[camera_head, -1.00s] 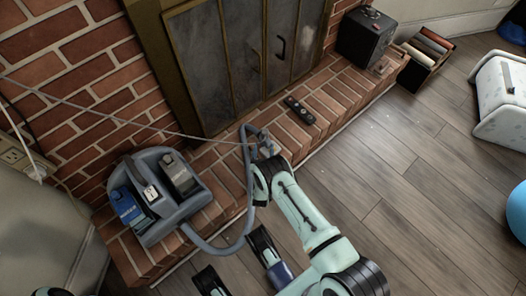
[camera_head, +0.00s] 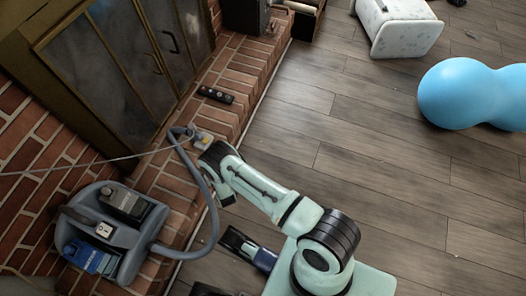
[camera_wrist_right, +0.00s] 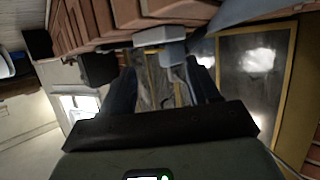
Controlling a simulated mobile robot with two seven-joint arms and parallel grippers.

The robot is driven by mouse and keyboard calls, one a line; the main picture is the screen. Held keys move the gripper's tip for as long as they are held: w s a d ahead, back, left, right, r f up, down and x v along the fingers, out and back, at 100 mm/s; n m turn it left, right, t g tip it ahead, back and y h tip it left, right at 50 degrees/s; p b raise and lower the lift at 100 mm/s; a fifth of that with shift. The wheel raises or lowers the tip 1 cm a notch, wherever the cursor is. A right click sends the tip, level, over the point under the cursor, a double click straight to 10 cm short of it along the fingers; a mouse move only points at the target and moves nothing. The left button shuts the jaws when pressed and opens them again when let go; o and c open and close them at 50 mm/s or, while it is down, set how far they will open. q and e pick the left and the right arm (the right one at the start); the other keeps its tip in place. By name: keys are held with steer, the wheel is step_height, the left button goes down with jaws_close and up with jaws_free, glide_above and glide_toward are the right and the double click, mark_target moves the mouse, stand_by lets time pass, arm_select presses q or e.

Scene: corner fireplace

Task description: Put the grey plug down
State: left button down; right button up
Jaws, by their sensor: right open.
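What looks like the grey plug (camera_head: 203,140), a small grey piece with a yellowish part, is on the brick hearth, close to the tip of my right arm. In the right wrist view a pale grey block (camera_wrist_right: 160,36), probably the plug, lies against the bricks just beyond the fingertips, with a cord beside it. My right gripper (camera_wrist_right: 163,78) is open, its two dark fingers apart with nothing seen clamped between them. In the head view its fingers are mostly hidden by the wrist.
A grey cleaner (camera_head: 108,232) with a blue part stands on the hearth; its hose (camera_head: 212,200) curves around near my right wrist. A thin cord (camera_head: 85,163) stretches left. A black remote (camera_head: 215,95) lies on the hearth.

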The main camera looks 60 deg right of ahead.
steer(key=s+a+f+g+y, duration=0.2)
steer(key=s+g, duration=0.1)
steer(key=s, duration=0.3)
steer(key=s+a+f+g+y, duration=0.2)
steer(key=s+f+g+y, duration=0.1)
steer(key=s, duration=0.4)
steer(key=s+a+r+g+y, duration=0.1)
steer(key=s+a+g+y, duration=0.1)
steer(key=s, duration=0.4)
steer(key=s+a+r+n+g+y, duration=0.1)
steer(key=s+a+r+g, duration=0.1)
steer(key=s+a, duration=0.3)
steer(key=s+a+r+g+y, duration=0.2)
steer(key=s+a, duration=0.2)
steer(key=s, duration=0.5)
steer(key=shift+s+r+g+y, duration=0.15)
steer(key=shift+s+g+y, duration=0.05)
steer(key=shift+g+y, duration=0.1)
arm_select(q)
steer(key=shift+r, duration=0.1)
